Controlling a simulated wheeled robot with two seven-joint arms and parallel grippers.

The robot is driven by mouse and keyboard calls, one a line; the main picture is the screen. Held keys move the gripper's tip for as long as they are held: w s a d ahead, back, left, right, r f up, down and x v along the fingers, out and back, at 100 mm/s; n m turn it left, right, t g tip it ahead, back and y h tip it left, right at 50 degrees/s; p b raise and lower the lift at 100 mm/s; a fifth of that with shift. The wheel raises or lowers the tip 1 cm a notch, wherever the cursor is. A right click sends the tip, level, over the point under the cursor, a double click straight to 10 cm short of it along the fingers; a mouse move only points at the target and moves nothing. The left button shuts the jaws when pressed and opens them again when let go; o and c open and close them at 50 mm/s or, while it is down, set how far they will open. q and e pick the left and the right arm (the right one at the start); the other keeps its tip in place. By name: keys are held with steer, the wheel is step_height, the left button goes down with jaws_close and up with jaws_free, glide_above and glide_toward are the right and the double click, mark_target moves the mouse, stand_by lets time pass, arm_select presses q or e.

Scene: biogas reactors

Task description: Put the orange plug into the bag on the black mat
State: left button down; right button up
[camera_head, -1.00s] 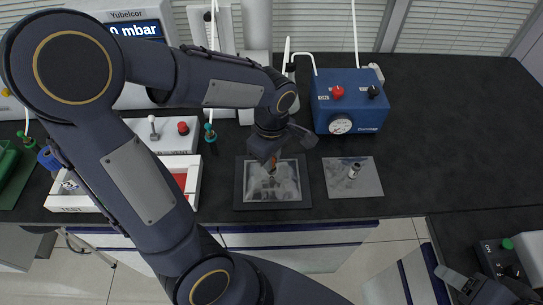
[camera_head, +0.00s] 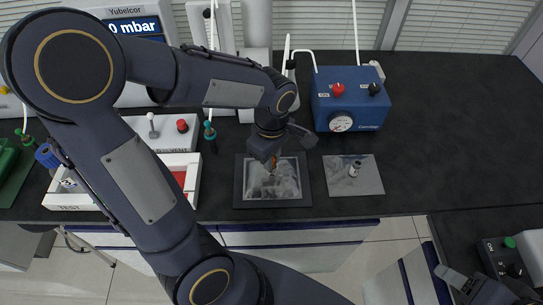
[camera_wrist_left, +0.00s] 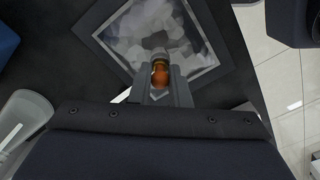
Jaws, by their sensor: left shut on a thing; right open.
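The orange plug (camera_wrist_left: 160,75) is between the fingers of my left gripper (camera_wrist_left: 160,88), which is shut on it. I cannot tell whether the plug touches the bag. My right gripper (camera_head: 452,277) is at the lower right, far from the mat, open and partly cut off.
A blue box with knobs (camera_head: 350,100) stands behind. A white tray with red inside (camera_head: 194,183) is to the left. The dark bench (camera_head: 450,130) is clear at right.

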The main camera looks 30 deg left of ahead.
arm_select(q)
steer(key=c, duration=1.3)
jaws_free()
step_height(320, 180, up, 8)
steer(key=shift+f, duration=0.1)
steer(key=s+m+t+h, duration=0.1)
steer(key=s+m+t, duration=0.1)
steer(key=s+m, duration=0.2)
steer(key=s+m+t+h, duration=0.1)
steer(key=s+m, duration=0.3)
steer(key=m, duration=0.1)
steer(key=s+d+m+t+h, duration=0.1)
steer(key=s+m+t, duration=0.1)
steer(key=m, duration=0.3)
steer(key=shift+s+m+t+h, duration=0.3)
steer(key=shift+s+h, duration=0.1)
steer(key=shift+s, duration=0.5)
